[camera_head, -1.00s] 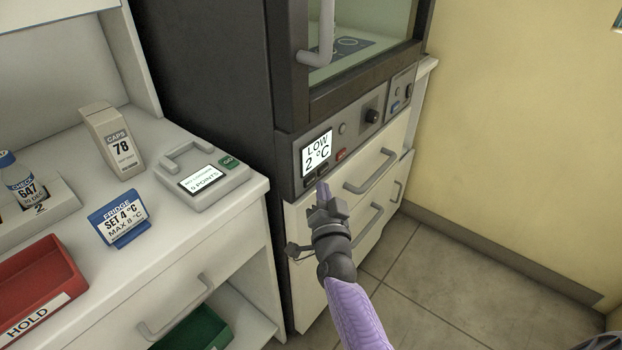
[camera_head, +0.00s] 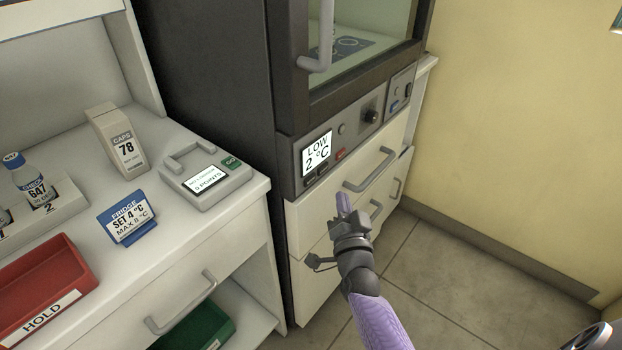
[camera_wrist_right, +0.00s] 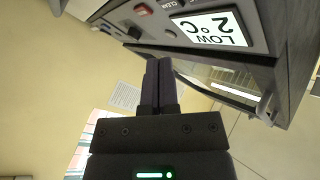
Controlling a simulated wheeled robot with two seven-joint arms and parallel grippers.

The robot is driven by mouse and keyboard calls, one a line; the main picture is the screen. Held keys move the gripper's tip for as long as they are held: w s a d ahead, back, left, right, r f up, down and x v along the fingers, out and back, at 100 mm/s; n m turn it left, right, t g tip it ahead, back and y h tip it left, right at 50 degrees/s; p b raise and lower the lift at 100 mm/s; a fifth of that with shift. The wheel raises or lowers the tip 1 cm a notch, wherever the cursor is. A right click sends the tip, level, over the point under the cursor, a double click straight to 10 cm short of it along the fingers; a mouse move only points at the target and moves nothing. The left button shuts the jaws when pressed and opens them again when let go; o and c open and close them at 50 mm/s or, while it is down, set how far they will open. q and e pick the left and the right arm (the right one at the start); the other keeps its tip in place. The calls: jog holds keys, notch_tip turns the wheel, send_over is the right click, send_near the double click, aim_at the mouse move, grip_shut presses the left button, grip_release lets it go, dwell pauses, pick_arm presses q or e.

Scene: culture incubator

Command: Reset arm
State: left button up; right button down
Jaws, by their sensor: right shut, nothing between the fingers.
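My right gripper (camera_head: 343,204) is shut and empty in the head view. It is in front of the white drawers, below the incubator's control panel (camera_head: 346,142), and apart from it. In the right wrist view my right gripper (camera_wrist_right: 160,85) has its two dark fingers together. The panel's display (camera_head: 316,151) reads LOW 2 °C; the display (camera_wrist_right: 212,28) shows upside down in the right wrist view. My left gripper is in neither view.
A drawer handle (camera_head: 370,170) sticks out near my right gripper. The bench at left bears a scanner-like device (camera_head: 205,178), a blue fridge sign (camera_head: 127,219), a caps box (camera_head: 118,142), a bottle (camera_head: 30,180) and a red HOLD tray (camera_head: 62,268).

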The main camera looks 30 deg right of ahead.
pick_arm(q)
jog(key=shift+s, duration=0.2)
